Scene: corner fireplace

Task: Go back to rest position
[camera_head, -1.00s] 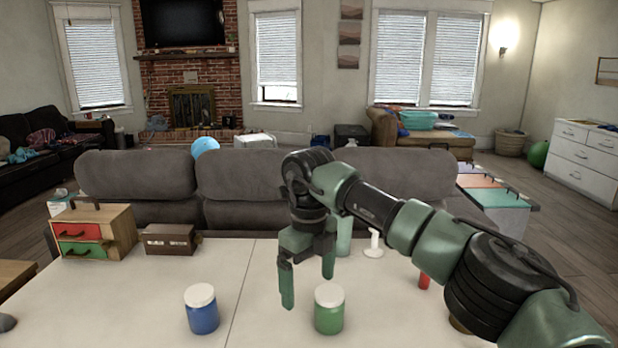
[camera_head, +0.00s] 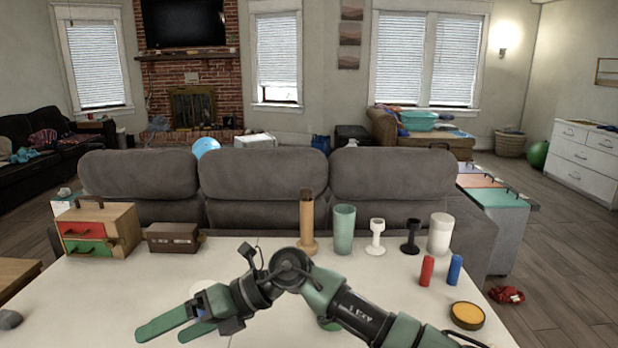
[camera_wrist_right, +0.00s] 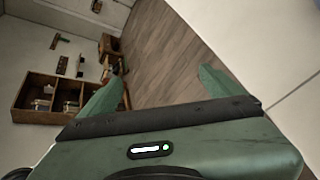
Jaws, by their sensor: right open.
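My right gripper (camera_head: 172,322) is over the front left part of the white table (camera_head: 105,295) in the head view, pointing left. Its two green fingers are apart with nothing between them. In the right wrist view the fingers of this gripper (camera_wrist_right: 160,88) are also spread and empty, with wooden floor showing beyond them. My right arm reaches in from the lower right and covers the front middle of the table. It hides most of a green jar (camera_head: 328,324) and nearly all of another jar, whose pale lid (camera_head: 203,287) shows behind the gripper. My left gripper is not in view.
Along the table's back stand a wooden cylinder (camera_head: 307,225), a green cup (camera_head: 344,229), white and black holders and a white canister (camera_head: 440,233). A drawer box (camera_head: 120,228) and brown box (camera_head: 172,238) are at left. Red and blue cylinders and a yellow-topped tin (camera_head: 467,315) are at right.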

